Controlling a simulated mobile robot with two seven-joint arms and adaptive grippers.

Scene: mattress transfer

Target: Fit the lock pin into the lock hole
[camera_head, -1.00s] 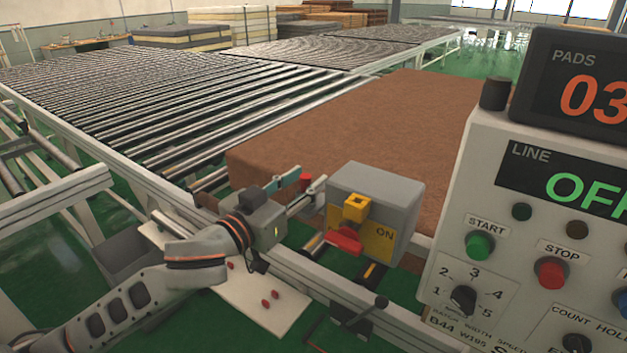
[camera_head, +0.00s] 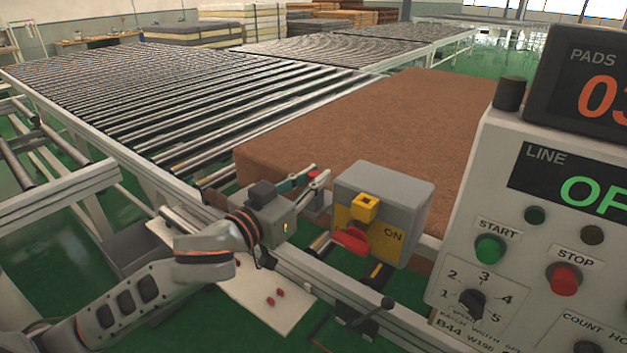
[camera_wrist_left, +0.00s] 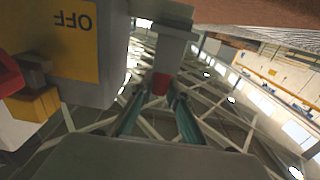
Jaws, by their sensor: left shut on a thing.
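My left gripper (camera_head: 316,178) is shut on a small red piece, which I take to be the lock pin (camera_head: 313,176). It is just left of a grey switch box (camera_head: 390,185). In the left wrist view the pin (camera_wrist_left: 160,84) is between the fingertips (camera_wrist_left: 163,92), apart from the box's yellow parts. The box carries a yellow plate marked ON, a yellow block (camera_head: 364,207) and a red handle (camera_head: 352,240). The lock hole cannot be made out in either view. My right gripper is not in view.
A brown mattress pad (camera_head: 370,125) lies behind the box on the roller conveyor (camera_head: 190,100). A control panel (camera_head: 520,230) stands close on the right. A white board (camera_head: 255,300) with several small red pieces lies below my left arm.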

